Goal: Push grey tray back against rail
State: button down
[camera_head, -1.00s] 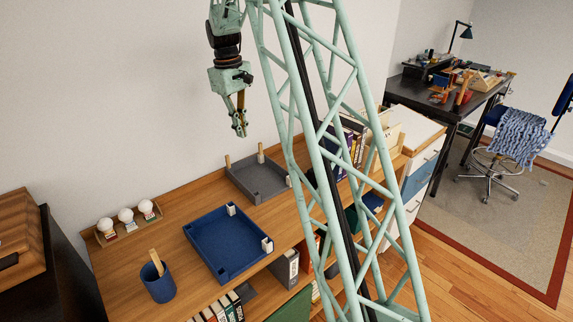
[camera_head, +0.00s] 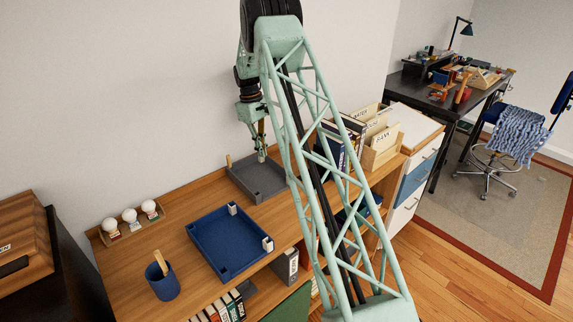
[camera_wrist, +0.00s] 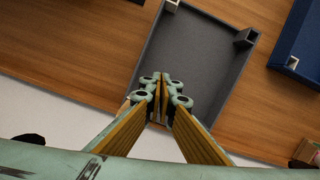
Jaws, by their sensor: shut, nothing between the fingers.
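The grey tray (camera_head: 254,181) lies on the wooden shelf top near the wall, with a wooden post at its back left corner. My gripper (camera_head: 262,155) is shut and empty, pointing down over the back part of the tray. In the wrist view its fingertips (camera_wrist: 162,85) are together and overlap the tray's back edge area. I cannot tell whether they touch the tray. The rail (camera_head: 190,195) runs along the back of the shelf top by the wall; the arm hides part of the tray's right side.
A blue tray (camera_head: 218,259) with pale corner posts sits in front of the grey one. A blue cup (camera_head: 163,284) and a rack of white-topped items (camera_head: 131,221) are to the left. Box files (camera_head: 380,143) stand to the right. Bare wood lies between the trays and rack.

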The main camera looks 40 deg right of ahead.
jog(key=shift+d+f, duration=0.35)
jog(key=shift+f, duration=0.25)
jog(key=shift+d+f, duration=0.35)
jog(key=shift+f, duration=0.25)
jog(key=s+d, duration=0.1)
jog(key=s, duration=0.6)
jog(key=s+d+p, duration=0.1)
jog(key=s, duration=0.3)
jog(key=shift+s+d, duration=0.3)
jog(key=shift+s, duration=0.05)
jog(key=shift+f, duration=0.8)
jog(key=shift+w+a, duration=0.15)
jog(key=shift+w, duration=0.5)
